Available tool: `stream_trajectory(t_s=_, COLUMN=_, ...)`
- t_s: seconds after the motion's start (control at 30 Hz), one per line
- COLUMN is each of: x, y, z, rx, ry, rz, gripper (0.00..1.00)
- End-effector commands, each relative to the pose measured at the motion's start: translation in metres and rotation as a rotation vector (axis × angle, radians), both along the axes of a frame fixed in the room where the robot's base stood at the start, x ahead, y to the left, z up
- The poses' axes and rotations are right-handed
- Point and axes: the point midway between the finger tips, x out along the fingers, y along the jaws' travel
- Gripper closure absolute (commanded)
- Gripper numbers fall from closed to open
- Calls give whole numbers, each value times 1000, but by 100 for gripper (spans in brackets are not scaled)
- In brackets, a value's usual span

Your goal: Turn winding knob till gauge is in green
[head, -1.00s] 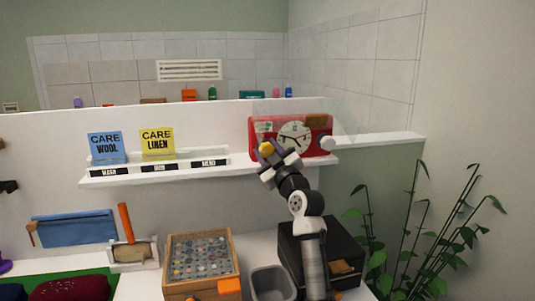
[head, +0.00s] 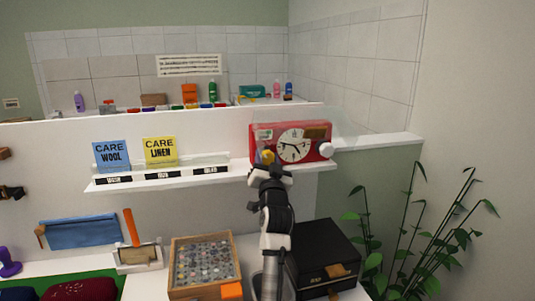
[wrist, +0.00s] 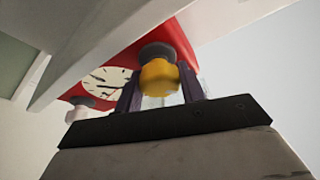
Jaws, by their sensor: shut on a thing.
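The red clock box (head: 262,142) stands on the white shelf at the right, with a round white dial (head: 295,146) on its front. The yellow winding knob (head: 267,156) is at the lower left of the front; in the wrist view the yellow knob (wrist: 160,77) sits on a dark round base. My gripper (wrist: 160,92) is shut on the knob, one dark finger on each side. In the head view my gripper (head: 267,164) reaches up from below to the box's left part. A small pale patch with green shows above the knob, too small to read as a gauge.
A white round knob (head: 326,150) sticks out at the box's right end. The white shelf (head: 215,178) runs below, with blue (head: 111,157) and yellow (head: 160,151) care cards to the left. A button case (head: 205,263) and a black box (head: 325,256) stand below.

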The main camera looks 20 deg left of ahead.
Motion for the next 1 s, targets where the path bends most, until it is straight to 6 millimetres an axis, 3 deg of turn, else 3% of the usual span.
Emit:
stream_trajectory(t_s=0.4, x=0, y=1, z=-1, rx=170, ry=117, rz=2, gripper=84)
stream_trajectory(t_s=0.97, x=0, y=0, z=-1, rx=197, ry=135, rz=1, gripper=84)
stream_trajectory(t_s=1.0, x=0, y=0, z=-1, rx=198, ry=134, rz=1, gripper=60)
